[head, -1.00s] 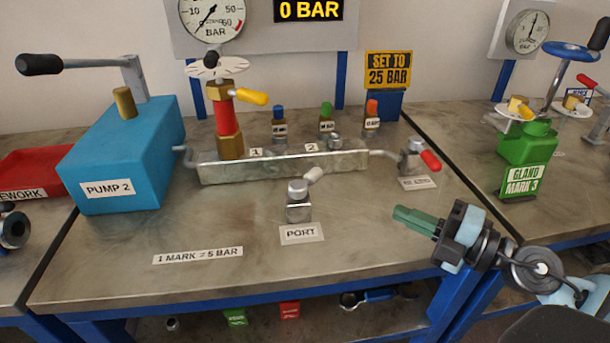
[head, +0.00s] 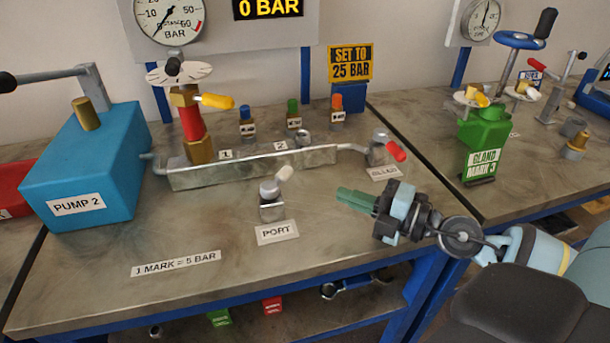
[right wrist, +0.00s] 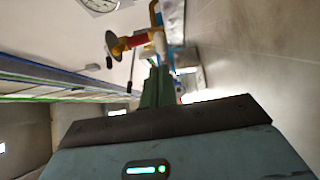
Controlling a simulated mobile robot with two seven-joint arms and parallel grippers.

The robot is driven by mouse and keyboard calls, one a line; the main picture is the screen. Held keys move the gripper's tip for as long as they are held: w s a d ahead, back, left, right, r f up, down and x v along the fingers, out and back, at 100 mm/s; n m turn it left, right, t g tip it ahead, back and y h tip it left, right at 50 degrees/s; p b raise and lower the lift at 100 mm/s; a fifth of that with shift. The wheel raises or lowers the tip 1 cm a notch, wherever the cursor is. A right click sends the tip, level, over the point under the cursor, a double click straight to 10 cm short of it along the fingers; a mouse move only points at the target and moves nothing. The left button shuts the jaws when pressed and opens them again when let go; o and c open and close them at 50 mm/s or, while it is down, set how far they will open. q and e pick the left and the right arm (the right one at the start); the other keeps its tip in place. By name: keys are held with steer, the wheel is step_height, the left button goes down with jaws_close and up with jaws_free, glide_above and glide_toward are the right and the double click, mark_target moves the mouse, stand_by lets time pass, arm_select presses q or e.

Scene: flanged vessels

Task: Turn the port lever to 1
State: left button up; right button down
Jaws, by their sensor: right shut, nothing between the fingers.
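The port lever (head: 285,174) is a short pale handle on a small metal valve block (head: 271,209) behind the PORT label (head: 277,232). It points up and to the right in the head view, toward the side of mark 2 (head: 281,144) rather than mark 1 (head: 225,154). My right gripper (head: 342,194) has green fingers, is shut and empty, and is to the right of the lever, apart from it. Its fingers also show in the right wrist view (right wrist: 155,85). My left gripper is not in view.
A metal manifold (head: 255,167) runs behind the port valve. A red-handled bleed valve (head: 396,151) stands at its right end. The blue pump (head: 85,165) is at the left, and a green gland fixture (head: 486,130) is on the right bench. The bench front is mostly clear.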

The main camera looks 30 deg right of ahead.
mark_target(290, 176)
steer(key=shift+w+a+r+p, duration=0.15)
steer(key=shift+w+p, duration=0.1)
steer(key=shift+w, duration=0.1)
steer(key=shift+w+a+r+p, duration=0.1)
steer(key=shift+w+a+p, duration=0.1)
steer(key=shift+w, duration=0.1)
steer(key=shift+w+a+p, duration=0.25)
steer(key=shift+w+p, duration=0.4)
steer(key=shift+w, duration=0.05)
steer(key=p+x, duration=0.2)
steer(key=x, duration=0.3)
steer(key=shift+w+a+f, duration=0.1)
steer(key=shift+w+a, duration=0.15)
steer(key=shift+w, duration=0.1)
steer(key=shift+w+a+f, duration=0.15)
steer(key=shift+w+a, duration=0.2)
steer(key=shift+w, duration=0.2)
